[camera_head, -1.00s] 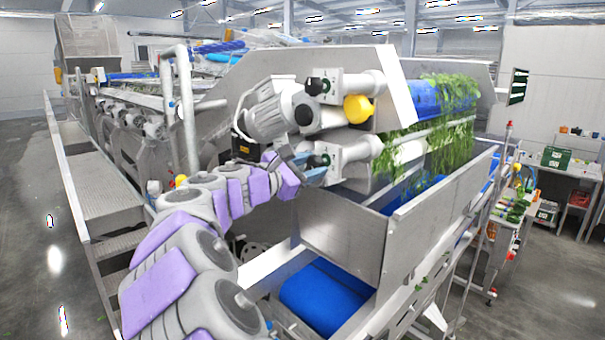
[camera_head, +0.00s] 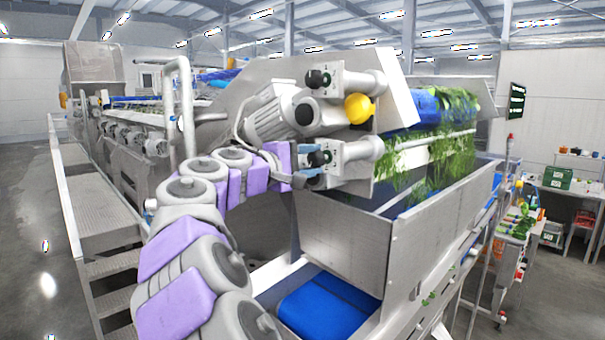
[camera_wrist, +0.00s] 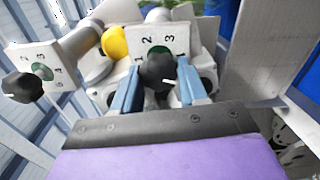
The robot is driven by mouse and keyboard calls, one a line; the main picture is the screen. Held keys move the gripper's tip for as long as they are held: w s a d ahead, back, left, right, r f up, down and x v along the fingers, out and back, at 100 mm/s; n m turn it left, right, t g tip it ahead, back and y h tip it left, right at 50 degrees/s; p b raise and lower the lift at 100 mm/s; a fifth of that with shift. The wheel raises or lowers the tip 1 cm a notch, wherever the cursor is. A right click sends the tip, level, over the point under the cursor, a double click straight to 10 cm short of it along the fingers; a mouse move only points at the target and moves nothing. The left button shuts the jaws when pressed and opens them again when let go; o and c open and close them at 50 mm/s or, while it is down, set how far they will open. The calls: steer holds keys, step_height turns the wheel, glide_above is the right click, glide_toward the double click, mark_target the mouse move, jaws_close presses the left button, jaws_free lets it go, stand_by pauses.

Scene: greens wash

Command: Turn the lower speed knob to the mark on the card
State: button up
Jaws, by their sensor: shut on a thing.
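The lower speed knob (camera_head: 317,159) is black and sits on a white dial box (camera_head: 334,158) on the machine's side. In the wrist view the knob (camera_wrist: 157,70) stands in front of a white plate with the numbers 1, 2 and 3 and a green disc. Its white pointer line faces the lower right of that picture. My gripper (camera_wrist: 160,88) has its two blue fingers on either side of this knob, shut on it. It also shows at the knob in the head view (camera_head: 311,161). I cannot make out the card with the mark.
A matching upper knob (camera_head: 313,79) sits on its own box above; it also shows at left in the wrist view (camera_wrist: 22,87). A yellow round part (camera_head: 358,108) and a grey motor (camera_head: 282,113) are close by. A metal trough wall (camera_head: 345,240) stands below.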

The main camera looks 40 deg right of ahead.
steer(key=m+b, duration=0.5)
steer(key=m, duration=0.1)
steer(key=shift+d+m, duration=0.15)
steer(key=shift+m, duration=0.15)
steer(key=shift+r+m+b, duration=0.2)
steer(key=shift+m+b, duration=0.45)
steer(key=shift+m, duration=0.15)
steer(key=o, duration=1)
steer(key=shift+w+d+f, duration=0.15)
steer(key=shift+w+d, duration=0.05)
steer(key=shift+d, duration=0.3)
steer(key=shift+c, duration=0.2)
steer(key=shift+o, duration=0.5)
steer(key=shift+d+f, duration=0.1)
steer(key=shift+d, duration=0.3)
steer(key=s+a, duration=0.1)
steer(key=a, duration=1.7)
steer(key=shift+s, duration=0.2)
